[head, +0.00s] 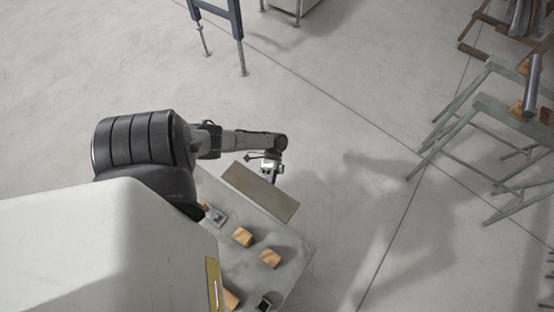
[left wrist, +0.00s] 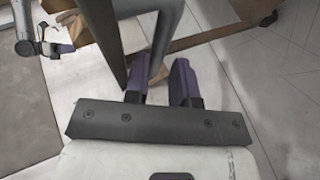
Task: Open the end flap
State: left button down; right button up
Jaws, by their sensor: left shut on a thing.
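A flat grey-brown panel (head: 260,191), which looks like the end flap, lies at the far end of the grey table in the head view. My left gripper (head: 268,172) is at its far edge. In the left wrist view, the purple fingers of my left gripper (left wrist: 159,88) are shut on a grey curved bar (left wrist: 160,45). A dark panel (left wrist: 102,32) stands just left of the bar. I cannot tell how the bar joins the panel.
The grey table (head: 290,248) holds several wooden blocks (head: 243,237) and a small dark box (head: 264,303). Sawhorse-like stands (head: 480,110) are at the right. A blue-grey metal frame (head: 222,15) stands at the top. The floor beyond the table is clear.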

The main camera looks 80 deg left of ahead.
pick_arm(q)
jog(key=shift+s+f, duration=0.15)
jog(key=shift+f, duration=0.5)
jog(key=c, duration=1.3)
grip_release()
jog(key=shift+o, duration=0.9)
jog(key=shift+a+r, duration=0.15)
jog(key=b+v, duration=0.2)
jog(key=v, duration=1.2)
jog(key=shift+w+b, duration=0.35)
